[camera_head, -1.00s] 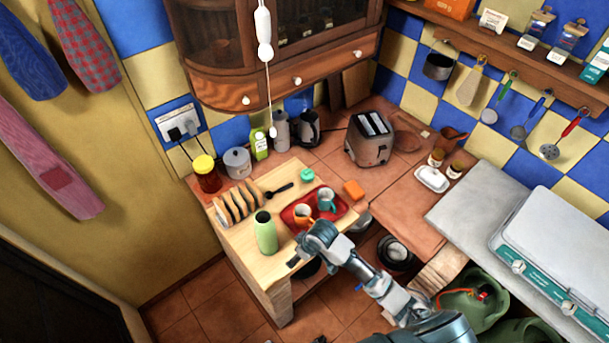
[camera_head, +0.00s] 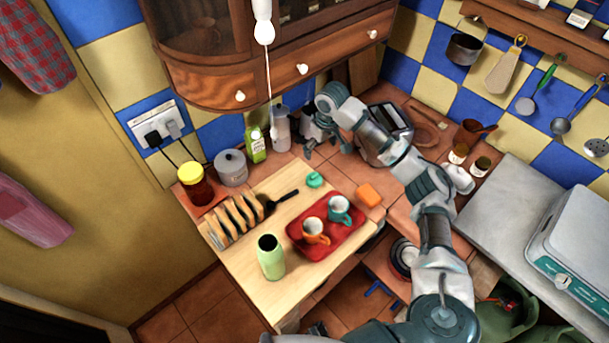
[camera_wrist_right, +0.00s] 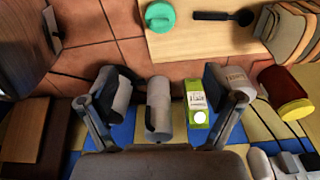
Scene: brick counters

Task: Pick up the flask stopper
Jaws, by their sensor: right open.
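The flask stopper, a small round teal-green cap (camera_head: 314,180), lies near the back edge of the wooden board. It also shows at the top of the right wrist view (camera_wrist_right: 160,17). The light green flask (camera_head: 271,258) stands upright with an open dark mouth at the front of the board. My left gripper is not in view.
A red tray (camera_head: 326,246) with orange and teal cups is right of the flask. An orange block (camera_head: 369,195), a black spoon (camera_head: 282,202) and a bread rack (camera_head: 236,220) are near the stopper.

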